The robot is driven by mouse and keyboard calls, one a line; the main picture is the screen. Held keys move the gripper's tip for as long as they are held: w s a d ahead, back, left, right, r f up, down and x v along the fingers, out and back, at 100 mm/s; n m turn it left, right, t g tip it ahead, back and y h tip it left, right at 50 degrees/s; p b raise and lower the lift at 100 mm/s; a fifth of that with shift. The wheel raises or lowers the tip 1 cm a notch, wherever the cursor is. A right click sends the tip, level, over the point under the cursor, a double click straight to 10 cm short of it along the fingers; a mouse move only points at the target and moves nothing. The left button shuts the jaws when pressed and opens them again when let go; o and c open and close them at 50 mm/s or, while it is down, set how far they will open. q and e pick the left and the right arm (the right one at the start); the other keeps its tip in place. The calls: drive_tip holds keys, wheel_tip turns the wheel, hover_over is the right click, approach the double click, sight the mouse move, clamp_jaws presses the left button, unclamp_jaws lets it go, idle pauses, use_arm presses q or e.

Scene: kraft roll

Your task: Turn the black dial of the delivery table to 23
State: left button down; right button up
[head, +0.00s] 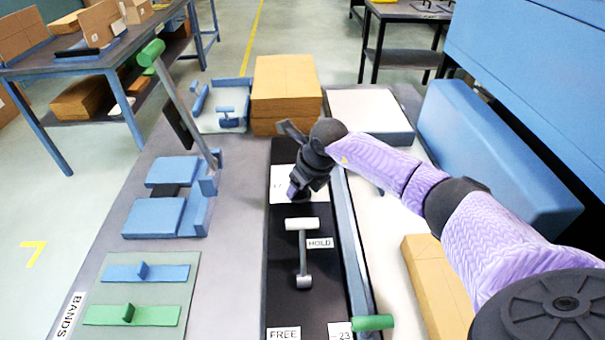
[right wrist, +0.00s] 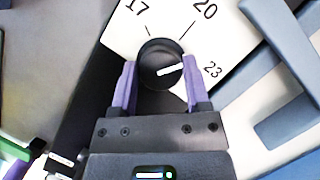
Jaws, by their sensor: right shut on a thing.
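The black dial (right wrist: 157,52) sits on a white plate (right wrist: 228,42) marked 17, 20 and 23. Its white pointer line points right and slightly up, toward the 23 label (right wrist: 212,69). The 23 tick is not visible, possibly behind a finger. My right gripper (right wrist: 159,78) has its two purple fingers on either side of the dial, shut on it. In the head view my right gripper (head: 298,190) is over the far part of the black panel (head: 281,255) and hides most of the dial.
Near the dial stands a white-topped lever (head: 302,250) by a HOLD label (head: 320,243). A green handle (head: 372,323) is at the front right. Blue blocks (head: 153,217) lie left, cardboard (head: 287,85) behind. Bare table shows left of the panel.

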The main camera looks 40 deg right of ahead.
drive_tip(key=shift+r+m+p, duration=0.3)
drive_tip(key=shift+m+p, duration=0.05)
drive_tip(key=shift+m, duration=0.15)
drive_tip(key=shift+f+m+h+p, duration=0.1)
drive_tip(key=shift+m+h+p, duration=0.7)
drive_tip(key=shift+m, duration=0.4)
drive_tip(key=shift+a+f+m+h+p, duration=0.1)
drive_tip(key=shift+m+h+p, duration=0.2)
drive_tip(key=shift+m+p, duration=0.5)
use_arm(q)
drive_tip(key=shift+t+h, duration=0.3)
drive_tip(key=d+r, duration=0.1)
drive_tip(key=w+d+r, duration=0.2)
drive_tip(key=r, duration=0.1)
use_arm(e)
drive_tip(key=shift+m, duration=0.4)
use_arm(q)
drive_tip(key=shift+w+r, duration=0.1)
drive_tip(key=shift+a, duration=0.2)
